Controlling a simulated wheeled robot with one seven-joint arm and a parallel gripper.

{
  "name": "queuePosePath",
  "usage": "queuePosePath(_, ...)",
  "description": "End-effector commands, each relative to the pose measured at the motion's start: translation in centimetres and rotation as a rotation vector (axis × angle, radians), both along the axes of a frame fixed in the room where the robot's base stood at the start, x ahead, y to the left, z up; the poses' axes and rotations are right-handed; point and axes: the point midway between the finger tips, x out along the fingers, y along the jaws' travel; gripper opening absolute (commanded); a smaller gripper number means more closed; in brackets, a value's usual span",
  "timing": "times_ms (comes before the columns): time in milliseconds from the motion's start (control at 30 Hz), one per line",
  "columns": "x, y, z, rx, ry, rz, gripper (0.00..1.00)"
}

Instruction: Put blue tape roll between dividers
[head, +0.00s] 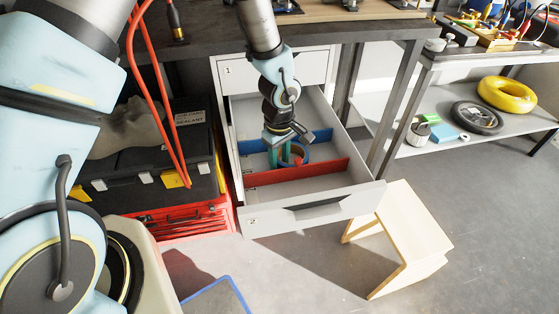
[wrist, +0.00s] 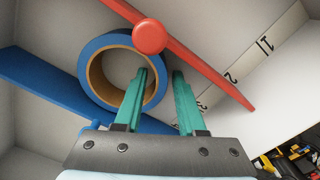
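The blue tape roll (wrist: 92,55), with a tan core, is in the open drawer (head: 314,211). In the wrist view it shows between the red divider (wrist: 200,67) and the blue divider (wrist: 38,84). It covers part of the blue divider, and the red divider's round knob (wrist: 150,37) overlaps its rim. In the head view the roll (head: 306,154) is partly hidden by my gripper (head: 286,156). My gripper's teal fingers (wrist: 160,74) are apart: one tip is over the roll's hole, the other outside its rim. I cannot tell whether they touch it.
The drawer's walls surround my gripper, and numbers (wrist: 232,77) mark one wall. A wooden stool (head: 408,235) stands at the drawer's front right. A red toolbox (head: 188,219) with a black case (head: 140,185) stands left. A shelf (head: 400,125) is at right.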

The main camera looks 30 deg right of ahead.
Motion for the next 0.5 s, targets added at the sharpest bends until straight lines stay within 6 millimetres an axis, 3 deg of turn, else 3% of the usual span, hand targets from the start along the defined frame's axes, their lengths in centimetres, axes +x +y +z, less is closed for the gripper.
queuePosePath(267,0.0,0.0,0.2,0.000,0.000,0.000,0.40)
queuePosePath(500,0.1,-0.1,2.9,-0.005,-0.003,0.003,0.40)
